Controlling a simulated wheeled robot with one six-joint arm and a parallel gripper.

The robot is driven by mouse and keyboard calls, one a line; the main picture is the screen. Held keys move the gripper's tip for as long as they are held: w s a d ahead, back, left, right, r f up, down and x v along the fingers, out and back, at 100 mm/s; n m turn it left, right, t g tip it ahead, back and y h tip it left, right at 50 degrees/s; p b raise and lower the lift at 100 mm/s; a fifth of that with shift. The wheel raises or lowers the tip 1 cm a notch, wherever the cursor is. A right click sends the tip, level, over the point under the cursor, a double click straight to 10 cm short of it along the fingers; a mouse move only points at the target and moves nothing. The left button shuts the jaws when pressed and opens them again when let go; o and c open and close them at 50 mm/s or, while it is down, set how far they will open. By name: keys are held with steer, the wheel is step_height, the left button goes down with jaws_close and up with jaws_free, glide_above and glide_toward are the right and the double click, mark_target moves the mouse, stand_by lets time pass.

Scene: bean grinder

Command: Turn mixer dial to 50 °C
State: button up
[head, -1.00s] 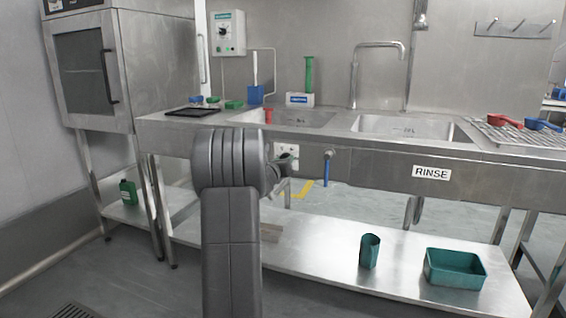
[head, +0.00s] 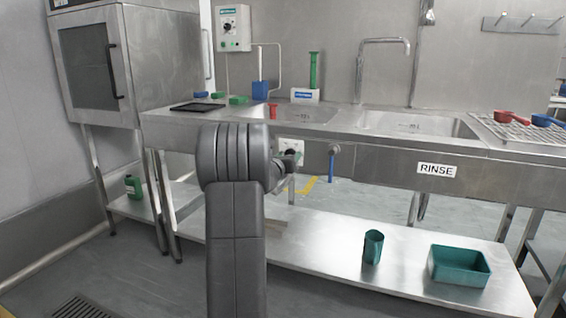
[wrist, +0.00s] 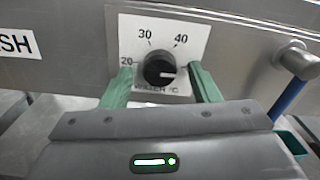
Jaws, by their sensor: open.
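The mixer dial (wrist: 159,70) is a round black knob on a white plate (wrist: 190,27) marked 20, 30, 40 and "WATER °C". No 50 mark is visible; the right finger covers part of that side. My gripper (wrist: 160,74) is open, with one green finger left of the knob and one right of it. Small gaps seem to show between fingers and knob; contact is hard to tell. In the head view the plate (head: 284,142) is on the sink front, partly hidden behind my gripper.
A blue-handled tap (head: 333,150) sticks out just right of the plate. The sink counter (head: 350,130) is above, with a RINSE label (head: 437,170). Below, a steel shelf (head: 315,250) holds a teal jug (head: 373,247) and a teal tub (head: 459,266).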

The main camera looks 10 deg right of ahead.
steer(key=p+v, duration=0.1)
steer(key=v, duration=1.2)
steer(key=shift+s+a, duration=0.2)
steer(key=shift+s, duration=0.05)
steer(key=shift+w, duration=0.1)
steer(key=b+x, duration=0.1)
steer(key=x, duration=1.2)
steer(key=shift+w+d, duration=0.25)
steer(key=shift+w, duration=0.05)
steer(key=shift+r+n+p, duration=0.1)
steer(key=shift+n+p, duration=3.85)
steer(key=shift+n, duration=6.05)
